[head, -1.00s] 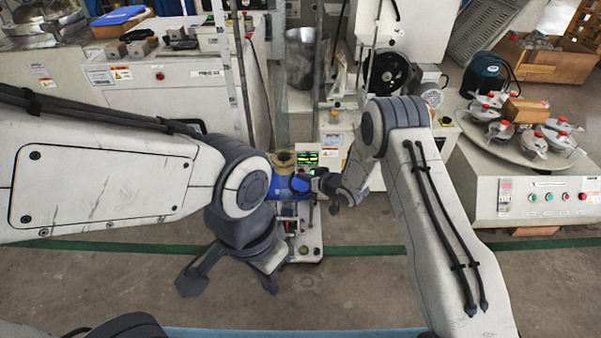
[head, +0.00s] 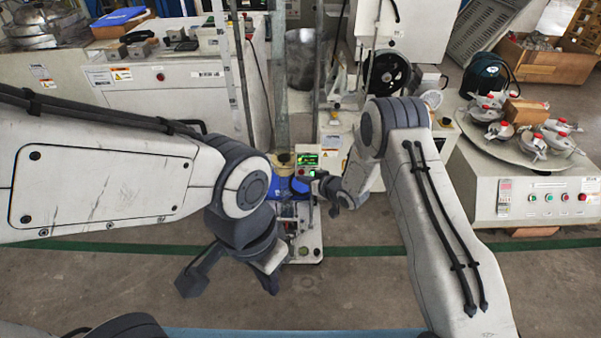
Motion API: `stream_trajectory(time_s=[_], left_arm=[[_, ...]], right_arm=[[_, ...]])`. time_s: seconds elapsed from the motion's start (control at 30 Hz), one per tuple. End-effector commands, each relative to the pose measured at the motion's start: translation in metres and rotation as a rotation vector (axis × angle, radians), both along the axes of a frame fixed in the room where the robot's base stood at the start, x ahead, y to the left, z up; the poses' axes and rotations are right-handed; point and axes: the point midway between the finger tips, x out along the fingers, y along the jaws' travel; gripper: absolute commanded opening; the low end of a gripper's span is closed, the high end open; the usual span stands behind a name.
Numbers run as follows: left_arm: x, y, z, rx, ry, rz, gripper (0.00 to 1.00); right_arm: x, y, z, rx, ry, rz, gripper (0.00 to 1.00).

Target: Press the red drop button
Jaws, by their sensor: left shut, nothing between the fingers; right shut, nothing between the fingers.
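A small control panel with a lit green display (head: 307,160) stands on the floor machine at the centre. A small green light shows below the display; reddish marks there are too small to identify surely as the drop button. My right gripper (head: 322,188) is beside the panel, pointing left, and is shut and empty. Its fingertips are small, and whether they touch a button cannot be told. My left gripper (head: 229,285) hangs lower and nearer, left of the machine's base, empty and apart from the panel.
A blue part (head: 287,187) shows behind my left arm. A bench at the left has a red button (head: 160,76). At the right, a control box (head: 545,198) has several buttons below a round table with several metal jars (head: 537,147).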

Motion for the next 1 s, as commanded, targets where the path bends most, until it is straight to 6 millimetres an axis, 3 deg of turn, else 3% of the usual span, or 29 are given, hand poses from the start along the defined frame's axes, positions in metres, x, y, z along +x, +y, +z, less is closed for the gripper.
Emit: stream_trajectory(time_s=[0.43, 1.0], left_arm=[[0.000, 0.000, 0.003, 0.000, 0.000, 0.000, 0.00], [0.000, 0.000, 0.018, 0.000, 0.000, 0.000, 0.00]], right_arm=[[-0.007, 0.000, 0.000, -0.001, 0.001, 0.000, 0.00], [-0.055, 0.000, 0.000, -0.001, 0.002, -0.001, 0.00]])
